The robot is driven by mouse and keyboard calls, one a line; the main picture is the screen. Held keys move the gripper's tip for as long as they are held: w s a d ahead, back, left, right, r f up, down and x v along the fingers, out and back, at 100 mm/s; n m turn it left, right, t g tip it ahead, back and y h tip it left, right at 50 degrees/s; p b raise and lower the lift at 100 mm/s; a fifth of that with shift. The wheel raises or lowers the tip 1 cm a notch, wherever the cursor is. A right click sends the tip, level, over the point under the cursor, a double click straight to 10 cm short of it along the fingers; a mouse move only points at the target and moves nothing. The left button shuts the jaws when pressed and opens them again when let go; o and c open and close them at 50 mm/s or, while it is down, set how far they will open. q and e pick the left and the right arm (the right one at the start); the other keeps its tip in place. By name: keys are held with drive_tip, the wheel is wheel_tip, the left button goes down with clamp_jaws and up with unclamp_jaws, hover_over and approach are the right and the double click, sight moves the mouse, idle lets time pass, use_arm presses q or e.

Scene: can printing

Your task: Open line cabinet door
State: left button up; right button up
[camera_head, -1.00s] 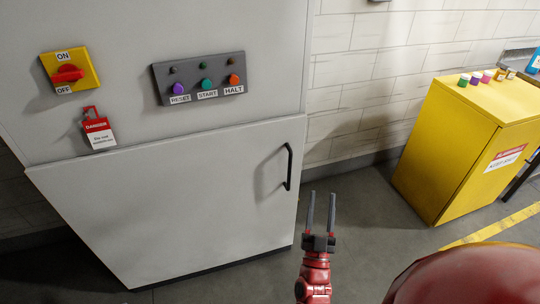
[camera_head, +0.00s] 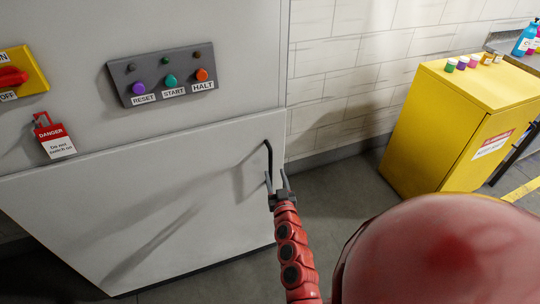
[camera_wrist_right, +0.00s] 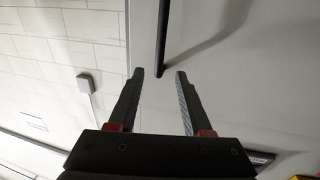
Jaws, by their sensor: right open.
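The line cabinet's door (camera_head: 150,215) is a large light grey panel, shut, at the left in the head view. Its black bar handle (camera_head: 267,158) stands upright near the door's right edge. My right gripper (camera_head: 276,180) is open at the lower end of the handle. In the right wrist view the handle (camera_wrist_right: 163,45) ends just beyond the fingertips of my right gripper (camera_wrist_right: 158,75), in line with the gap between them. Nothing shows between the fingers. My left gripper is not in view.
Above the door are a grey panel (camera_head: 165,75) with RESET, START and HALT buttons, a yellow plate with a red switch (camera_head: 12,76), and a red danger tag (camera_head: 54,138). A yellow cabinet (camera_head: 455,130) stands at the right. Grey floor (camera_head: 345,195) lies between.

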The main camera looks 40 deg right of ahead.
sight(271, 158)
drive_tip(key=x, duration=0.9)
drive_tip(key=shift+w+d+b, duration=0.1)
drive_tip(key=shift+w+b, duration=0.1)
drive_tip(key=shift+b, duration=0.2)
drive_tip(key=shift+f, duration=0.1)
clamp_jaws()
idle(0.8)
